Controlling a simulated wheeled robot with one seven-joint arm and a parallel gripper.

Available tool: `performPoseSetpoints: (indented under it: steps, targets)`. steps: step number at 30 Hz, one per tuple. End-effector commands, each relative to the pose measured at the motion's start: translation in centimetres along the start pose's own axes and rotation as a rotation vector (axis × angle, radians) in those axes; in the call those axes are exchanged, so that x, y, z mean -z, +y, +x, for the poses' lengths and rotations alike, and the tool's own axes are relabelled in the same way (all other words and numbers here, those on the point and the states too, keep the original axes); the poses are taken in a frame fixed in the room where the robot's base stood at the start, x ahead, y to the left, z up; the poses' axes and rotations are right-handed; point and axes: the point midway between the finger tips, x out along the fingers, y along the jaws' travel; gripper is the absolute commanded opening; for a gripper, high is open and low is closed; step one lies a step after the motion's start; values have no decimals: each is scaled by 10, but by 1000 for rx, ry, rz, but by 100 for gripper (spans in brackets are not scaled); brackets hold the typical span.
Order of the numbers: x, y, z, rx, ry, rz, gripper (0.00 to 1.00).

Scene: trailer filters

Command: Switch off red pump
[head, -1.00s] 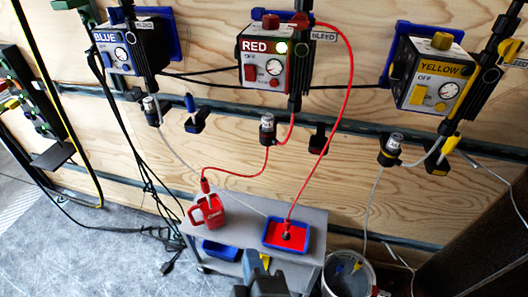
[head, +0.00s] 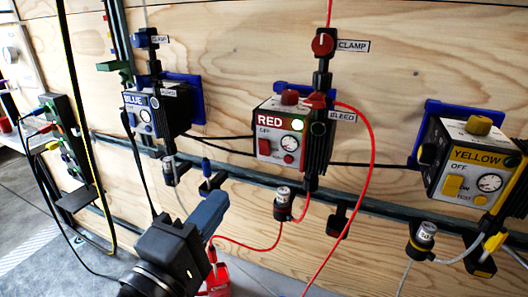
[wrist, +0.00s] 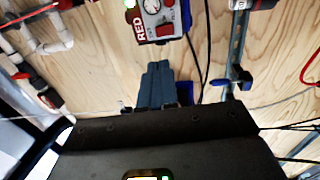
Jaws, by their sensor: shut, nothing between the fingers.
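The red pump (head: 283,128) is a white box on the plywood wall with a red label, a gauge and a red knob on top. Its green light (head: 298,125) is lit. A red switch (head: 265,147) sits below the "OFF" marking; its position is too small to tell. My gripper (head: 216,206) has blue fingers, shut and empty, below and left of the red pump, apart from it. In the wrist view the fingers (wrist: 157,76) point toward the pump (wrist: 158,20), which shows turned sideways at the top edge.
The blue pump (head: 142,110) is to the left and the yellow pump (head: 470,165) to the right. A red hose (head: 372,150) hangs right of the red pump. A filter (head: 283,203) and a dark rail (head: 350,200) lie below it. A red jug (head: 219,280) is below my gripper.

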Motion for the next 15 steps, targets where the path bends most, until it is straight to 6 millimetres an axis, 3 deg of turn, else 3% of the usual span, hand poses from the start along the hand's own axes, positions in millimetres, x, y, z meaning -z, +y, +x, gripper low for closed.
performPoseSetpoints:
  steps: [10,15]
  targets:
    - [0,0,1,0,0,0,0]
    - [0,1,16,-1,-2,-1,0]
